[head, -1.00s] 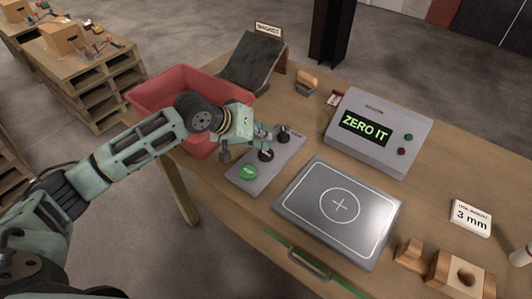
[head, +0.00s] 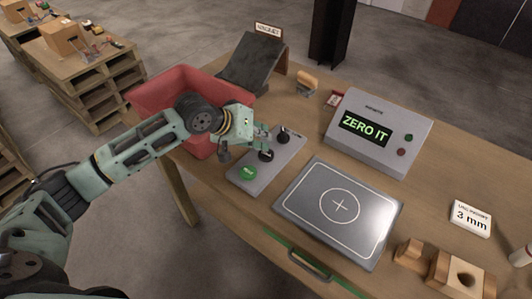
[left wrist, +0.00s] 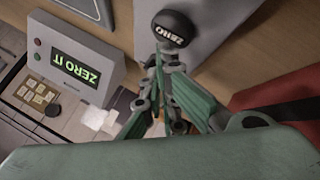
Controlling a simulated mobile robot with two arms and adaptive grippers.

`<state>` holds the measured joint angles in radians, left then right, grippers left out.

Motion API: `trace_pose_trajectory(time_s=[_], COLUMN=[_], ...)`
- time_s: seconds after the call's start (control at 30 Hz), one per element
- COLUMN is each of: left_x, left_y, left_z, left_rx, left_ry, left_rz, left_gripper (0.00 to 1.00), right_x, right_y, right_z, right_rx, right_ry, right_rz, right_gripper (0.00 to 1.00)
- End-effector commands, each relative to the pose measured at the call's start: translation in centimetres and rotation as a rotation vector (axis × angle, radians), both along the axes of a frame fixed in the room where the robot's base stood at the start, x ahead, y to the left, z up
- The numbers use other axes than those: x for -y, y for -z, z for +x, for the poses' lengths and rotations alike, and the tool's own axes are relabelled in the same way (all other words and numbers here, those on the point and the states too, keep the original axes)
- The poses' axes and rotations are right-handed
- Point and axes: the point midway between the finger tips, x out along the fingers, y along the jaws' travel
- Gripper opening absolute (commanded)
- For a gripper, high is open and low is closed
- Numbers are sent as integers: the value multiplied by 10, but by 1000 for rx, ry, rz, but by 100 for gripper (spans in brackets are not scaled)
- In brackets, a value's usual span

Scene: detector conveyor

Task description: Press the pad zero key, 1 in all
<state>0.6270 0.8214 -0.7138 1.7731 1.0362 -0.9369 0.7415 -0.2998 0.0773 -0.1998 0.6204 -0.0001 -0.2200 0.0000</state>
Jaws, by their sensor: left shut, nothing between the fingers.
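The grey control panel (head: 243,189) on the bench carries two black knob-like keys, one nearer (head: 266,155) and one farther (head: 283,135), and a green button (head: 248,173). Their labels are too small to read in the head view. In the left wrist view a black round key marked ZERO (left wrist: 172,29) stands just beyond my fingertips. My left gripper (head: 265,142) is over the panel, close to the black keys. In the left wrist view the gripper (left wrist: 159,58) is shut and empty; I cannot tell whether it touches the key. My right gripper is out of view.
A grey box (head: 388,106) has a screen reading ZERO IT (head: 365,129). A flat plate with a cross (head: 300,205) lies in front of it. A red bin (head: 150,95) stands beside my left arm. A 3 mm sign (head: 471,217) and wooden blocks (head: 455,275) are at right.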

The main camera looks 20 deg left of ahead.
Motion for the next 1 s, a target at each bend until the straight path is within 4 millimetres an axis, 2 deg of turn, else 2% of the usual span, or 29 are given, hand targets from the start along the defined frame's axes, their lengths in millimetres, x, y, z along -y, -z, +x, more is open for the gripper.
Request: trace_pose_trajectory(time_s=[0.2, 1.0], left_x=[0, 0], left_y=[6, 12], left_z=[0, 0], left_rx=[-1, -1], left_ry=[0, 1], left_rz=[-1, 0], left_gripper=[0, 0], right_x=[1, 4], right_y=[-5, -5], right_z=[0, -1], right_rx=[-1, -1], right_ry=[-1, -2], right_rz=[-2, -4], right_gripper=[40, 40])
